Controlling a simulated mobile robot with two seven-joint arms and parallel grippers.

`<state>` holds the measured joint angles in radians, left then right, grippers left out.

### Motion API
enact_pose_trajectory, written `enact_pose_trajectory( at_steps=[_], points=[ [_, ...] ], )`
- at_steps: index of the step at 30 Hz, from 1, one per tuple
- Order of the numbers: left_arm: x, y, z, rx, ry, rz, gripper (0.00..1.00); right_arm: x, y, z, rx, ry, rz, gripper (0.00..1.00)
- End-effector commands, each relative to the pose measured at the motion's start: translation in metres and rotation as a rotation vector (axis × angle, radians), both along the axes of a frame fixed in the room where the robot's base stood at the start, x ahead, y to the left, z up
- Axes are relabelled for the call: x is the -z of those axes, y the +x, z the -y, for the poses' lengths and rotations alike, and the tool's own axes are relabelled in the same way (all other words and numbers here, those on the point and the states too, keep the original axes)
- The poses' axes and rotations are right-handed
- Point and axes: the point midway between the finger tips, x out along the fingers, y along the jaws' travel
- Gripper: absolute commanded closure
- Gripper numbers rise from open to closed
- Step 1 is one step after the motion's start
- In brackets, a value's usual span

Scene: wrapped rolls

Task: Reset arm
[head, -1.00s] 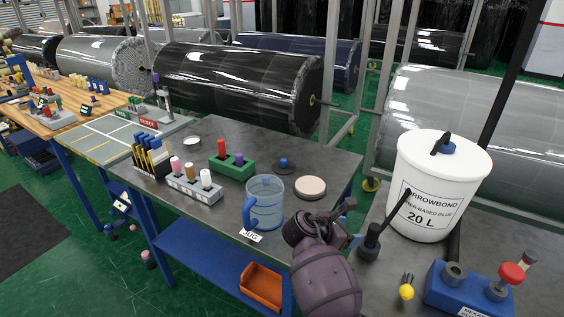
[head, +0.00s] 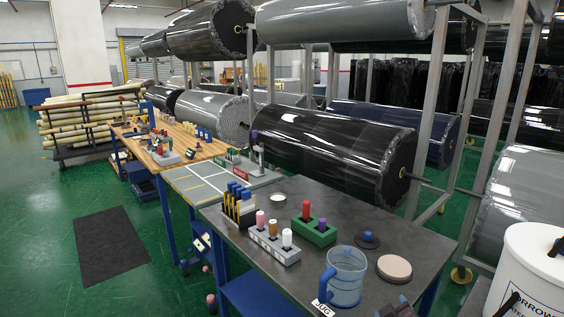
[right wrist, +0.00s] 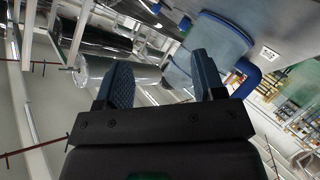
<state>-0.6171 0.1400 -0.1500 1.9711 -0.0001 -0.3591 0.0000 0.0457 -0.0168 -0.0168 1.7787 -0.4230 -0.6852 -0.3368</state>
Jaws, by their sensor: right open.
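My right gripper (right wrist: 160,72) is open in the right wrist view, with nothing between its two dark blue fingers. In the head view only a small dark part of my right arm shows at the bottom edge, right of the jug. The translucent blue jug (head: 347,275) stands upright on the dark table (head: 330,212), its handle toward the left. It also shows beyond the fingers in the right wrist view (right wrist: 218,42), apart from them. My left gripper is in neither view.
The table also holds a grey peg block (head: 274,245), a green block (head: 313,232), a pen holder (head: 239,210), a round beige disc (head: 394,268) and a blue knob (head: 368,239). A white bucket (head: 530,275) stands at right. Wrapped rolls (head: 325,150) sit on racks behind. Green floor is open at left.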

Motion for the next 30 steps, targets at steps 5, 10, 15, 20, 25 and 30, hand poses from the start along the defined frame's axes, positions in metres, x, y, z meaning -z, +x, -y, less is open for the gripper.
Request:
enact_pose_trajectory(
  at_steps=[5,10,15,20,25,30],
  points=[
    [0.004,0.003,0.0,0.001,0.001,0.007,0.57,0.029,-0.061,-0.007,-0.02,0.391,0.134,0.37],
    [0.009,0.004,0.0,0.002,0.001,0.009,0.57,0.06,-0.124,-0.007,-0.016,0.592,0.141,0.37],
    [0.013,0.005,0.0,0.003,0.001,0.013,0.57,0.101,-0.192,-0.001,0.015,0.63,0.044,0.37],
    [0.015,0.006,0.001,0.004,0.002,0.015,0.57,0.134,-0.241,0.008,0.054,0.614,-0.046,0.37],
    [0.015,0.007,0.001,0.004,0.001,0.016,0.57,0.147,-0.262,0.012,0.076,0.608,-0.083,0.37],
    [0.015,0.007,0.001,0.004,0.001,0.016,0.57,0.147,-0.263,0.013,0.077,0.608,-0.084,0.37]
  ],
)
